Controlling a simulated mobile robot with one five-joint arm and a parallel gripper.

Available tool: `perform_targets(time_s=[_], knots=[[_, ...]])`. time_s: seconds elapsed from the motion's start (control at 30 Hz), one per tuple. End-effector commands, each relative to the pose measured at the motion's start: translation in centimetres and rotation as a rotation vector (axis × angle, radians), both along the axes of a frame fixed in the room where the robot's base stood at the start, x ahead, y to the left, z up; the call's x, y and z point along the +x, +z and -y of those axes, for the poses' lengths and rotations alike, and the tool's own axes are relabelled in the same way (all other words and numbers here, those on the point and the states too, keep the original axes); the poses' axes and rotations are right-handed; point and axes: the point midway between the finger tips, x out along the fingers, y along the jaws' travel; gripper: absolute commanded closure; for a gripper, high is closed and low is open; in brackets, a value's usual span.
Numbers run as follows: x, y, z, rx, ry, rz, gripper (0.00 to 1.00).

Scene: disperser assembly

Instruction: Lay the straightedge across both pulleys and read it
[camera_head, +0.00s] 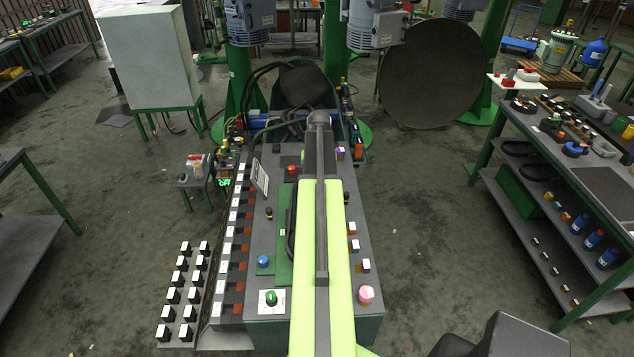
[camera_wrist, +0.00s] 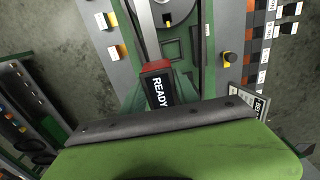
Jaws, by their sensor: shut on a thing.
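My gripper (camera_wrist: 158,90) shows in the wrist view, with dark green pieces on either side of a black block lettered READY (camera_wrist: 158,90). The block has a red end and sits between these pieces, over the console. A dark bar with several holes crosses in front of a green body in the lower part of this view. In the head view my yellow-green arm reaches out over the console, and the gripper is hidden behind it.
The grey console (camera_head: 352,205) carries knobs and buttons, including a blue one (camera_head: 263,261) and a pink one (camera_head: 366,294). A workbench (camera_head: 603,180) full of parts stands at the right. A white cabinet (camera_head: 150,60) stands at the back left.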

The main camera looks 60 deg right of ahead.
Motion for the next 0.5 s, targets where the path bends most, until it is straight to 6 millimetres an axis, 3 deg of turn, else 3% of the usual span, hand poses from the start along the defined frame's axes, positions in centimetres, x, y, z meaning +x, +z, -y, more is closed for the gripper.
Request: perform_targets(time_s=[0.13, 0.5], knots=[[-0.3, 0.0, -0.5, -0.001, 0.0, -0.001, 1.0], [-0.3, -3.4, -0.3, -0.001, 0.0, -0.001, 1.0]])
